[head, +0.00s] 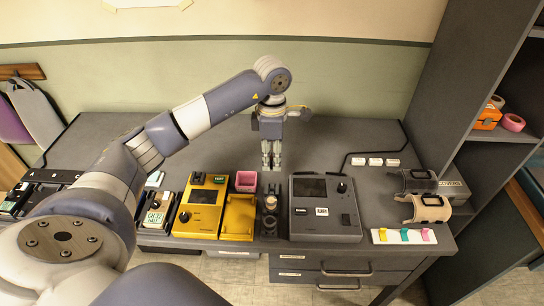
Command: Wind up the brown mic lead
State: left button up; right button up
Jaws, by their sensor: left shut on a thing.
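My left gripper (271,162) points down over the middle of the desk, behind the yellow and grey devices. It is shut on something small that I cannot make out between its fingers. I cannot pick out the brown mic lead with certainty. A small dark upright piece with a pale round top (270,202) stands in front of the gripper, between the devices; I cannot tell whether it is a microphone. My right gripper is not in view.
A black cable (345,163), grey cuff (417,181) and tan cuff (429,208) lie right. Shelving (459,95) bounds the right; the desk's back is mostly clear.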

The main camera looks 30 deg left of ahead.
pick_arm(q)
jog(key=shift+f+b, duration=2.85)
jog(key=shift+f, duration=0.95)
jog(key=shift+f, duration=0.1)
jog(key=shift+f+b, duration=0.85)
jog(key=shift+f, duration=0.2)
